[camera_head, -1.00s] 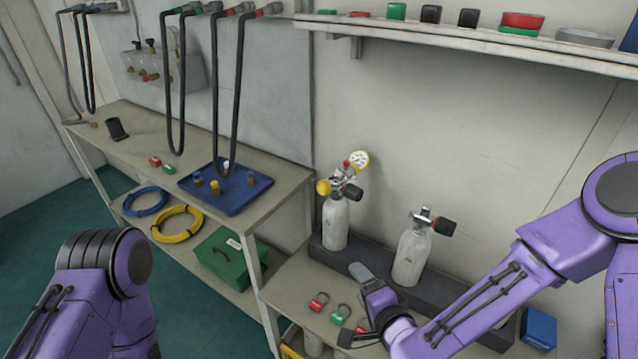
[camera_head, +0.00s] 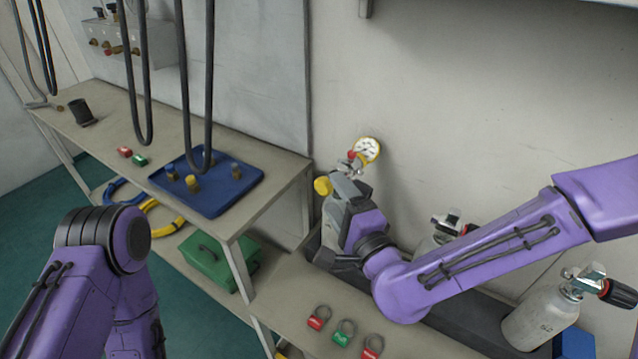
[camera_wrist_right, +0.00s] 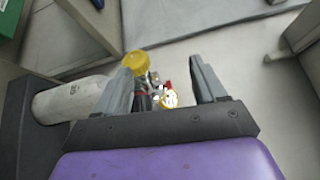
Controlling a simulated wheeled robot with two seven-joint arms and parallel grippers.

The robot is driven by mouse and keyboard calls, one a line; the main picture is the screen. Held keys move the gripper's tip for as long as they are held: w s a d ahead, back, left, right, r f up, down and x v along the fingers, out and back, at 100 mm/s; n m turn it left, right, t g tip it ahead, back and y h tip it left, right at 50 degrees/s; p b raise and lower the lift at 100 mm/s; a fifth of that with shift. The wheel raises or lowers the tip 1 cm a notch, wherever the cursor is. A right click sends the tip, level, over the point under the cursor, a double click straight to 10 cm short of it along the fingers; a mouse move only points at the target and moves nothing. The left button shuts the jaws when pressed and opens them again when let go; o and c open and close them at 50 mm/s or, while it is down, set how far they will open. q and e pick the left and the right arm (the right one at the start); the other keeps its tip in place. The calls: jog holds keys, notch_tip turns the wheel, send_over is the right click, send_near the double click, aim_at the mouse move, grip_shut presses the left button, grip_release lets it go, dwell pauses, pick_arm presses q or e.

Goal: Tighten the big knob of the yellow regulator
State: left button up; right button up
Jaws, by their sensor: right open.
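The yellow regulator sits on the valve of the left white cylinder (camera_head: 331,222). Its big yellow knob (camera_head: 322,186) points left, and its round white gauge (camera_head: 367,150) with a yellow rim stands at the upper right. My right gripper (camera_head: 347,182) is at the regulator and hides much of the valve and cylinder. In the right wrist view my right gripper (camera_wrist_right: 162,65) is open. The yellow knob (camera_wrist_right: 137,64) shows near the left finger's tip, and the gauge (camera_wrist_right: 171,98) lies between the fingers. Contact cannot be told. My left gripper is out of view.
Another cylinder is partly hidden behind my right arm, and one more (camera_head: 540,315) stands at the right. Red and green tags (camera_head: 342,338) lie at the bench front. A blue tray (camera_head: 228,193) with small fittings is on the left bench. The wall is close behind.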

aim_at(319, 180)
jog(key=f+b, duration=0.1)
jog(key=f, duration=0.1)
jog(key=w+f+b, duration=0.1)
jog(key=f, duration=0.1)
jog(key=shift+d+f+b, duration=0.1)
jog(key=shift+d+b, duration=0.1)
jog(key=shift+b, duration=0.2)
jog(key=p+x, duration=0.2)
jog(key=x, duration=0.7)
jog(key=shift+w, duration=0.25)
jog(key=c, duration=1)
jog(key=shift+o, duration=0.2)
jog(key=t+b, duration=0.1)
jog(key=b, duration=0.4)
jog(key=m+t+b, duration=0.1)
jog(key=t+b, duration=0.1)
jog(key=b, duration=0.3)
jog(key=shift+f+m+b, duration=0.2)
jog(key=shift+m+b, duration=0.1)
jog(key=shift+b, duration=0.05)
jog(key=shift+s+r+t+b, duration=0.1)
jog(key=shift+r+t+b, duration=0.25)
jog(key=shift+b, duration=0.1)
pick_arm(q)
notch_tip(319, 180, down, 13)
jog(key=shift+f, duration=0.2)
pick_arm(e)
jog(key=shift+r, duration=0.2)
